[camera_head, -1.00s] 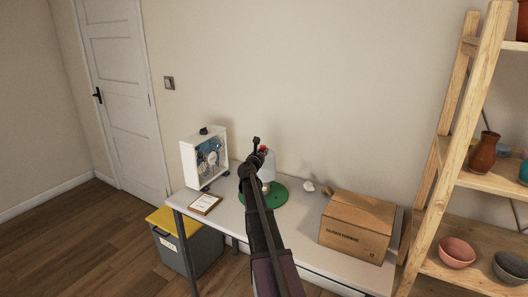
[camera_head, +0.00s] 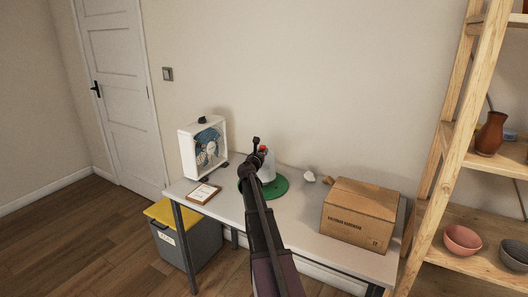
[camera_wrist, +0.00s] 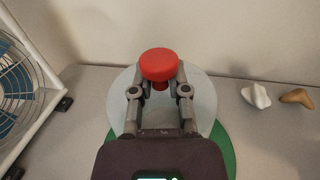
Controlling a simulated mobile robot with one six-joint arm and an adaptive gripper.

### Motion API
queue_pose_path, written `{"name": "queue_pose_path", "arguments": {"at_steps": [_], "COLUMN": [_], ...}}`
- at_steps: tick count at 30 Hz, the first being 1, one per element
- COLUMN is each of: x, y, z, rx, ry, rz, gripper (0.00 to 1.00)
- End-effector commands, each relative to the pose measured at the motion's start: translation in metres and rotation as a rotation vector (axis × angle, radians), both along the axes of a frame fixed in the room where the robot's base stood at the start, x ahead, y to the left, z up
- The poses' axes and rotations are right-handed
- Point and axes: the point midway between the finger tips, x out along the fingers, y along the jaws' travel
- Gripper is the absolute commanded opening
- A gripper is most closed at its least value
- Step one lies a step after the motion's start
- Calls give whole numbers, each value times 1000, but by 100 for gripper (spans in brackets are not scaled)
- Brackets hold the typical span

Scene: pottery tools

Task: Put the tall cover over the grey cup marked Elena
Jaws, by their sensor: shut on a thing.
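The tall cover (camera_head: 268,171) is pale, with a red knob (camera_head: 263,149) on top. It stands over the green round mat (camera_head: 279,187) on the table. In the wrist view I look down on the cover's pale round body (camera_wrist: 121,103) and its red knob (camera_wrist: 158,64). My gripper (camera_wrist: 159,91) is shut on the knob from the near side. In the head view my gripper (camera_head: 257,157) and arm hide part of the cover. I see no grey cup or name; whatever is under the cover is hidden. I cannot tell whether its rim touches the mat.
A white box fan (camera_head: 204,147) stands left of the mat, with a framed card (camera_head: 202,193) in front. A white lump (camera_head: 309,176) and a brown piece (camera_head: 328,180) lie right of it. A cardboard box (camera_head: 359,212) fills the table's right end. A wooden shelf (camera_head: 455,150) stands beyond.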

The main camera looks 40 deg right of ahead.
Motion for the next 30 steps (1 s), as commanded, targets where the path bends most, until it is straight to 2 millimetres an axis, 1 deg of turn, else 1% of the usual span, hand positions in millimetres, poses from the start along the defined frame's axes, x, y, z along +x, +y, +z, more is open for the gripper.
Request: {"name": "queue_pose_path", "arguments": {"at_steps": [1,15,21,30], "x": [0,0,0,0], "y": [0,0,0,0], "z": [-6,-30,-35,-35], "rx": [0,0,0,0], "ry": [0,0,0,0], "rz": [0,0,0,0], "gripper": [0,0,0,0]}}
